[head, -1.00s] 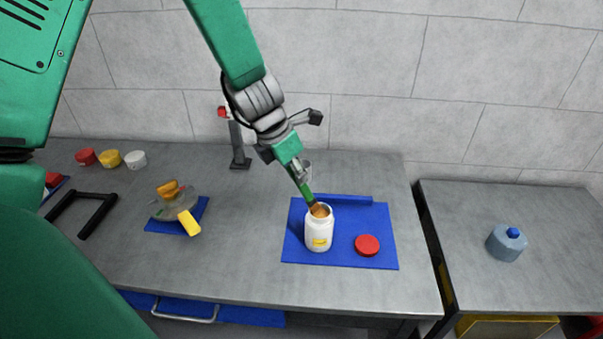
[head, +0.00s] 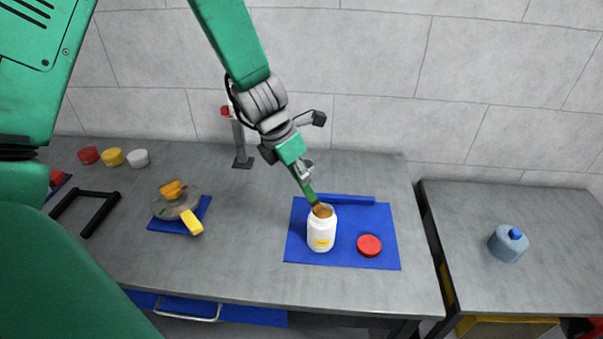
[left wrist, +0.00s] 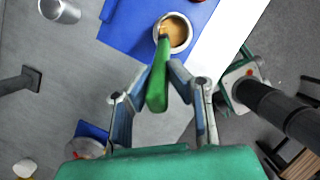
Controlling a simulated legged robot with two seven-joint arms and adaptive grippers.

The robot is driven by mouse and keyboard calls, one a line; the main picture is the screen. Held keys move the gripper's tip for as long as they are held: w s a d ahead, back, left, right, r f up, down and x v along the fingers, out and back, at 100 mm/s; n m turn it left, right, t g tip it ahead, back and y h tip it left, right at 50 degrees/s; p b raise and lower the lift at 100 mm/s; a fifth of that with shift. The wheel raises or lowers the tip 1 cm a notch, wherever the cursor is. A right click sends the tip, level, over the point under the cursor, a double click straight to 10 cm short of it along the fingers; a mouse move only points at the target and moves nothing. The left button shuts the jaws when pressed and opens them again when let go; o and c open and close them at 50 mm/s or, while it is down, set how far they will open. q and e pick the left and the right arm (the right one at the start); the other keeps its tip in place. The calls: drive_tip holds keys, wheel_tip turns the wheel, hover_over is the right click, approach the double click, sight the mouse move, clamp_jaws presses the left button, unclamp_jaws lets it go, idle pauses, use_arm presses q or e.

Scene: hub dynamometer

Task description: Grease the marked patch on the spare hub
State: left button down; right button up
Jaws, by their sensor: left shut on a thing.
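My left gripper (head: 298,168) is shut on the green handle of a brush (head: 307,190). The brush slants down and its brown bristle end is at the mouth of a white open jar (head: 321,238). In the left wrist view the fingers close on the brush (left wrist: 157,85), and its tip reaches into the jar (left wrist: 186,47), which holds tan grease. A grey round hub (head: 176,208) with an orange-yellow piece on top and a yellow tab in front sits on a small blue mat at the left. A marked patch cannot be made out. My right gripper is not in view.
The jar stands on a blue mat (head: 375,217) beside a red lid (head: 368,245). Red, yellow and white pots (head: 138,158) stand at the back left, near a black frame (head: 85,212). A grey post (head: 240,148) stands behind. A blue-grey container (head: 507,244) is on the right table.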

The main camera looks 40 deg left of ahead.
use_arm(q)
drive_tip(key=shift+d+r, duration=0.1)
drive_tip(key=shift+d, duration=0.4)
drive_tip(key=shift+a, duration=0.35)
drive_tip(key=shift+d+p, duration=0.3)
drive_tip(key=shift+d, duration=0.3)
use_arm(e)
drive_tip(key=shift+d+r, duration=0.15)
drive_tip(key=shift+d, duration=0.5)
use_arm(q)
drive_tip(key=shift+a, duration=0.15)
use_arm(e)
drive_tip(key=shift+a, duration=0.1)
